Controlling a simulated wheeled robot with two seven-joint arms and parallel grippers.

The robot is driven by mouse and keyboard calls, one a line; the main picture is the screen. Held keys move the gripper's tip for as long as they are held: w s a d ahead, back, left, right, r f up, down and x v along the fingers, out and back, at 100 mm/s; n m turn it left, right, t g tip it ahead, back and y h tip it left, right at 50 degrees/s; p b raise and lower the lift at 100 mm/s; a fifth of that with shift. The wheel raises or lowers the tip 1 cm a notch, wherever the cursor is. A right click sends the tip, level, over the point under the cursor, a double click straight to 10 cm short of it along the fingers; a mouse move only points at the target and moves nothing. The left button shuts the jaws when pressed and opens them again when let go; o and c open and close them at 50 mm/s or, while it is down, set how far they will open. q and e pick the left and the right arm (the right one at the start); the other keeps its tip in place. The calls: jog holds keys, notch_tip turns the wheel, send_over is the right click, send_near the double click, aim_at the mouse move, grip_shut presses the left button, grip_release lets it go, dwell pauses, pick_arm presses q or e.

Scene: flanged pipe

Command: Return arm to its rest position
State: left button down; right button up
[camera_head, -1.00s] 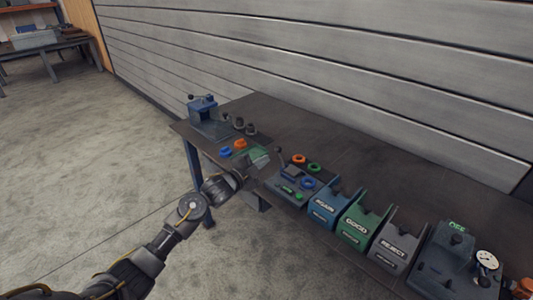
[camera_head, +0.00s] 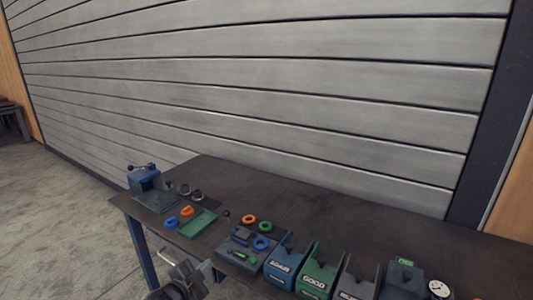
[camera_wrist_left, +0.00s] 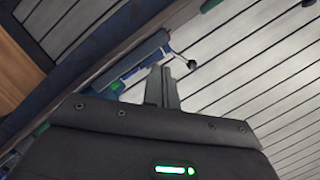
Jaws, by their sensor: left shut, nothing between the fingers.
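My left arm (camera_head: 178,284) shows only at the bottom edge of the head view, in front of the workbench's front edge and low. In the left wrist view my left gripper (camera_wrist_left: 162,75) has its two fingers together with nothing between them. The wrist view looks up at the slatted wall and the bench's edge. My right gripper is in neither view.
The dark workbench (camera_head: 335,215) holds a blue vise (camera_head: 146,185), a green tray (camera_head: 198,223), orange and blue rings, and blue AGAIN (camera_head: 283,268), green GOOD (camera_head: 316,272) and grey bins. A gauge (camera_head: 438,288) stands at right.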

pick_arm(q)
jog(key=s+a+f+n+g+y, duration=0.1)
jog(key=s+f+n+g, duration=0.25)
jog(key=s, duration=0.95)
jog(key=s+a+f+n+g+y, duration=0.1)
jog(key=s+f+n+g+y, duration=0.2)
jog(key=s, duration=0.9)
jog(key=s+a+f+n+g, duration=0.1)
jog(key=s+f+n+g, duration=0.35)
jog(key=s, duration=0.85)
notch_tip(320, 180, down, 24)
jog(key=s, duration=0.1)
jog(key=s+a+f+g, duration=0.2)
jog(key=s+a+f, duration=0.1)
jog(key=s+f, duration=1.4)
jog(key=shift+s+a+f+y, duration=0.15)
jog(key=shift+f+y, duration=0.05)
jog(key=shift+y, duration=0.1)
